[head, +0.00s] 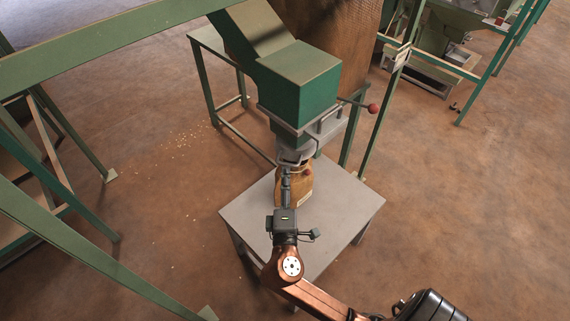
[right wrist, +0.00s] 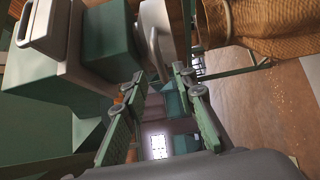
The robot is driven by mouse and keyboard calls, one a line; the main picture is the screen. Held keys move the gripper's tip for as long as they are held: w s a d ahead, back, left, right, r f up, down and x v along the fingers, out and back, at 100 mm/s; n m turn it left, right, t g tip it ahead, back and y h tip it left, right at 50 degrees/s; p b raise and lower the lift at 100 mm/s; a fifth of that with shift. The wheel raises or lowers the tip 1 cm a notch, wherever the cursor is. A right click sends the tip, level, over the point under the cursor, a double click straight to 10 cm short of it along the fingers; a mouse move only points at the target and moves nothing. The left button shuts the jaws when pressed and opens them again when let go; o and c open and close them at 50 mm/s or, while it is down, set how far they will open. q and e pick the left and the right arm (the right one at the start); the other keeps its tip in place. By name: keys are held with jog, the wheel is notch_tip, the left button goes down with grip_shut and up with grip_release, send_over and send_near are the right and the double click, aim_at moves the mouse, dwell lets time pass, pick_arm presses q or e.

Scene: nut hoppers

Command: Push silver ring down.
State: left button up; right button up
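The silver ring (head: 293,157) sits around the spout under the green hopper, above a brown sack (head: 300,187). In the right wrist view a pale curved band, which looks like the ring (right wrist: 157,35), lies between the green hopper body and the woven sack (right wrist: 265,28). My right gripper (head: 286,170) is just in front of the ring and sack. In the right wrist view its two fingers (right wrist: 158,76) are apart, with the band's near edge between or just beyond the tips. I cannot tell whether they touch it. My left gripper is not in view.
The sack stands on a small grey table (head: 335,210). The green hopper (head: 300,85) has a lever with a red knob (head: 373,108) at its right. Green frames stand at left and back right. Open floor lies right of the table.

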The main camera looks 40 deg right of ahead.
aim_at(286, 163)
jog(key=shift+b+x, duration=0.65)
jog(key=shift+x, duration=2.2)
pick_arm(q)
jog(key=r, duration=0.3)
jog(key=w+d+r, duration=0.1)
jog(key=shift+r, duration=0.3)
pick_arm(e)
jog(key=shift+f, duration=0.1)
jog(key=shift+c, duration=0.3)
grip_shut()
